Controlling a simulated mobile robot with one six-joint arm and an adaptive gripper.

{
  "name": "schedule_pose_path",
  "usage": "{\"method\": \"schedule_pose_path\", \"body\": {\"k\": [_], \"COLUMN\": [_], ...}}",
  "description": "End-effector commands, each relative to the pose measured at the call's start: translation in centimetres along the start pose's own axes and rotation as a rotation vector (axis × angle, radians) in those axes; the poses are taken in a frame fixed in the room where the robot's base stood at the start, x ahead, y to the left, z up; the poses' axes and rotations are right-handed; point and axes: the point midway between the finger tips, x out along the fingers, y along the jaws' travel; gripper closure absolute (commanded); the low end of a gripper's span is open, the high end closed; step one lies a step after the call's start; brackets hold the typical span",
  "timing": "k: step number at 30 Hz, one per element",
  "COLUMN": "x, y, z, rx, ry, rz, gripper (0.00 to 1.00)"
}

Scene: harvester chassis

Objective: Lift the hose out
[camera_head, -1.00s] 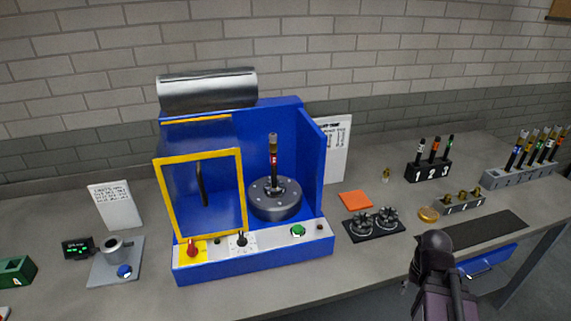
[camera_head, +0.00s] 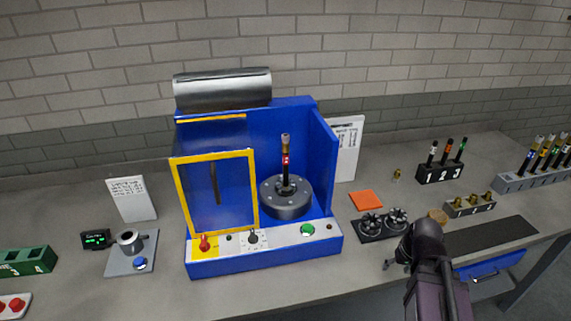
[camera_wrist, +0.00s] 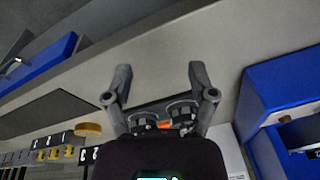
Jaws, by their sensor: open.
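The hose (camera_head: 286,160) is a short dark piece with a red band and a metal fitting at its top. It stands upright in the round grey die head (camera_head: 288,200) of the blue machine (camera_head: 265,262). The machine's yellow-framed clear door (camera_head: 216,190) covers the left part of the front, leaving the hose side uncovered. My gripper (camera_head: 392,264) is low at the right, in front of the bench and apart from the hose. In the wrist view my gripper (camera_wrist: 156,70) has its fingers spread with nothing between the tips. The hose does not show clearly there.
Two dark round die sets (camera_head: 382,224) lie on a black plate near my gripper, with an orange pad (camera_head: 366,200) behind. Racks of hoses (camera_head: 440,173) and a fittings block (camera_head: 470,206) stand right. The machine's right side wall (camera_head: 324,160) rises beside the hose.

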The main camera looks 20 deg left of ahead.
Motion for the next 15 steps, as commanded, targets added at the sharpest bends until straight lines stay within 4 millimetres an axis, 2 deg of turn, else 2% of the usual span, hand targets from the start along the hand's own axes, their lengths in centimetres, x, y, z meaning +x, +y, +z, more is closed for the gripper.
{"method": "schedule_pose_path", "body": {"k": [1, 8, 15], "x": [-1.7, -6.5, -12.4], "y": [-1.5, -8.8, -16.4], "z": [-1.2, -6.1, -10.3], "rx": [-0.043, -0.248, -0.422], "ry": [0.037, 0.249, 0.485], "rz": [-0.026, -0.151, -0.254], "gripper": [0.27, 0.27, 0.27]}}
